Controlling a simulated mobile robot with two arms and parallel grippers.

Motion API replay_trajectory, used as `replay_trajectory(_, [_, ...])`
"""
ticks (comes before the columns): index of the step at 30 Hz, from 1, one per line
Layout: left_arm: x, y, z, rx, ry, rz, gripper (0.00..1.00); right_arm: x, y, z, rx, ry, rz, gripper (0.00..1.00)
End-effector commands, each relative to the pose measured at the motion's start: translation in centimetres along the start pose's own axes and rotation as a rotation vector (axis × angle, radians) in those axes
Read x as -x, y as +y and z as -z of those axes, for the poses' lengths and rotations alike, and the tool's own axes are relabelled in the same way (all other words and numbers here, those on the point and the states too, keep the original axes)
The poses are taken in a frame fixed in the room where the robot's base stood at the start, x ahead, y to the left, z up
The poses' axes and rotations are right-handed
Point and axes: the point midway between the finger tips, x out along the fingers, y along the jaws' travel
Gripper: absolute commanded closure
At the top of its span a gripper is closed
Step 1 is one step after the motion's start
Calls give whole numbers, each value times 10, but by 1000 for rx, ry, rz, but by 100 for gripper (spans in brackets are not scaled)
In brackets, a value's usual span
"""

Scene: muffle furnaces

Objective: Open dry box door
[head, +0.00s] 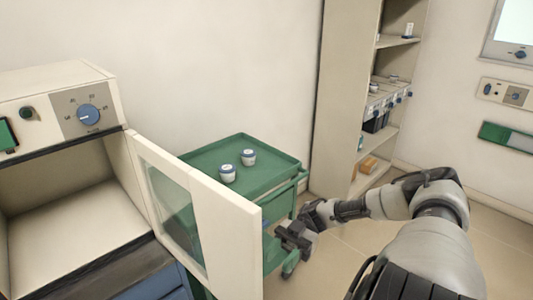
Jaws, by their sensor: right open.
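The dry box (75,95) stands at the left, cream coloured, with a blue dial and a small green display on its top panel. Its door (228,222), a cream frame with a window, stands wide open and swung out to the right. The empty chamber (75,215) shows behind the opening. My right gripper (290,238) is open, just right of the door's free edge, with a small gap seen between them. It holds nothing that I can see. My left gripper is not in view.
A green cart (270,185) stands behind the door with two small white jars (248,157) on its top; the door hides part of it. A tall shelf unit (345,95) stands at the back right. Floor shows right of the cart.

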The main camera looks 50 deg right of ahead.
Motion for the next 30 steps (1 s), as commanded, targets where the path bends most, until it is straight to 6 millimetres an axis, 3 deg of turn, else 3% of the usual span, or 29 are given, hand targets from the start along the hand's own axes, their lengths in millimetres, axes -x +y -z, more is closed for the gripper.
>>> replay_trajectory(7, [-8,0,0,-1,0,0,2,25,0,0,0,-1,-1,60])
replay_trajectory(25, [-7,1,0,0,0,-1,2,26,0,0,0,0,0,60])
replay_trajectory(28, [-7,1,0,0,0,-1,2,24,4,-7,13,0,-33,60])
replay_trajectory(30, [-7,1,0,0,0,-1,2,22,14,-24,38,-5,-109,60])
